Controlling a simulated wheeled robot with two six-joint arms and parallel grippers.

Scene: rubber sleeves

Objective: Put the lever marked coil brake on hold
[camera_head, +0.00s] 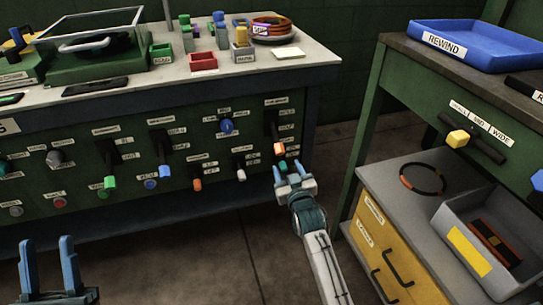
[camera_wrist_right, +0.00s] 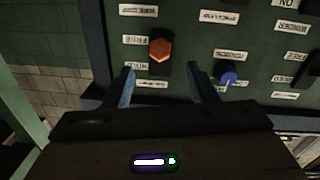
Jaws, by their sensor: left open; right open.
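An orange-knobbed lever (camera_head: 279,149) sits in a dark upright slot at the right end of the green panel, its knob low in the slot. It also shows in the right wrist view (camera_wrist_right: 161,47), between small white labels too blurred to read surely. I cannot confirm which lever is marked coil brake. My right gripper (camera_head: 289,172) is open and empty just below and in front of this knob. In the wrist view its fingers lie either side, short of the knob, apart from it. My left gripper (camera_head: 50,270) is open and empty at the lower left, away from the panel.
Other levers and knobs line the panel: a blue knob (camera_head: 227,126), a second orange one (camera_head: 197,184) and a green one (camera_head: 110,182). A bench top (camera_head: 215,85) with bins is above. The right cabinet has a yellow knob (camera_head: 457,138). The floor (camera_head: 200,255) is clear.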

